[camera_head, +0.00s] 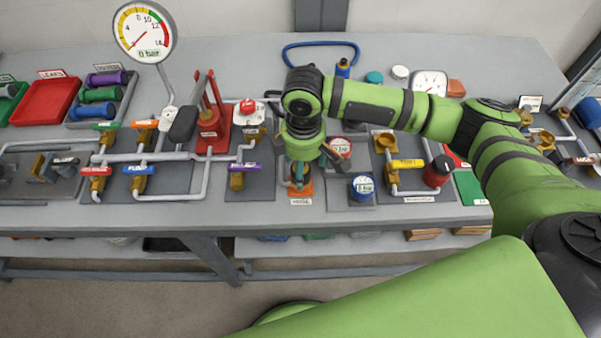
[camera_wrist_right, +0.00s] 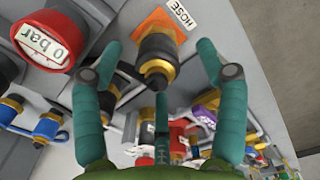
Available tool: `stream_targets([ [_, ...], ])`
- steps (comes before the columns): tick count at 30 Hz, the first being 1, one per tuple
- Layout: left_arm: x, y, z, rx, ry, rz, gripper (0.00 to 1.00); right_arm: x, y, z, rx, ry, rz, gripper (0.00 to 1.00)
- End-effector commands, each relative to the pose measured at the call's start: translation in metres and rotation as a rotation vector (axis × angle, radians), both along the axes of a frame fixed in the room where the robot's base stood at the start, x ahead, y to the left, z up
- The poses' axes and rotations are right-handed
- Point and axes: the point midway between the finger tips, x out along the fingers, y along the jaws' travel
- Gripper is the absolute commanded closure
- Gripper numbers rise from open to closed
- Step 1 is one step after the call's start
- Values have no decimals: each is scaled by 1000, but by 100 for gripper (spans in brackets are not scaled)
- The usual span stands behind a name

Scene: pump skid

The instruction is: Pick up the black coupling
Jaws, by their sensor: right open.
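The black coupling (camera_wrist_right: 157,47) shows in the right wrist view, with a brass-coloured ring and nose below its black body. It sits at an orange pad (camera_wrist_right: 160,22) beside the HOSE label. My right gripper (camera_wrist_right: 160,56) is open, with one teal finger on each side of the coupling and a visible gap to each. In the head view my right gripper (camera_head: 301,168) reaches down over the HOSE spot and mostly hides the coupling. My left gripper is not in view.
A blue hose loop (camera_head: 320,45) lies behind. The bench front edge is near.

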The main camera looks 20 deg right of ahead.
Motion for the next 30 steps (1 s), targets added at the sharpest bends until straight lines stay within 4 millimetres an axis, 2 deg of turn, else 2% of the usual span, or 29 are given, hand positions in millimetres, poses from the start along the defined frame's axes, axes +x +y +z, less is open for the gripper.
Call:
stream_targets([
  [1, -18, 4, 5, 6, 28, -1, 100, 0, 1, -4, -2, 3, -1, 26],
  [3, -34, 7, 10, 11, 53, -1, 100, 2, 3, -15, -1, 3, 0, 26],
  [5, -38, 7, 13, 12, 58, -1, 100, 3, 4, -25, -2, 2, -1, 26],
  [8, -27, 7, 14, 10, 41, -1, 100, 4, 4, -37, 0, 0, -1, 26],
  [13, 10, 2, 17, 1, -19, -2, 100, 4, 4, -45, 0, -4, 1, 26],
  [17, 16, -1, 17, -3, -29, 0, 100, 4, 4, -45, 0, -4, 1, 26],
  [20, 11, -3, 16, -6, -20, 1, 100, 4, 4, -44, 0, -4, 1, 62],
  [22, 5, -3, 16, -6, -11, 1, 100, 4, 4, -44, 0, -3, 1, 90],
  [23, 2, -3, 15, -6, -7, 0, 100, 4, 4, -44, 0, -3, 1, 93],
  [30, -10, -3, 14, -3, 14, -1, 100, 4, 4, -44, 0, -3, 0, 94],
])
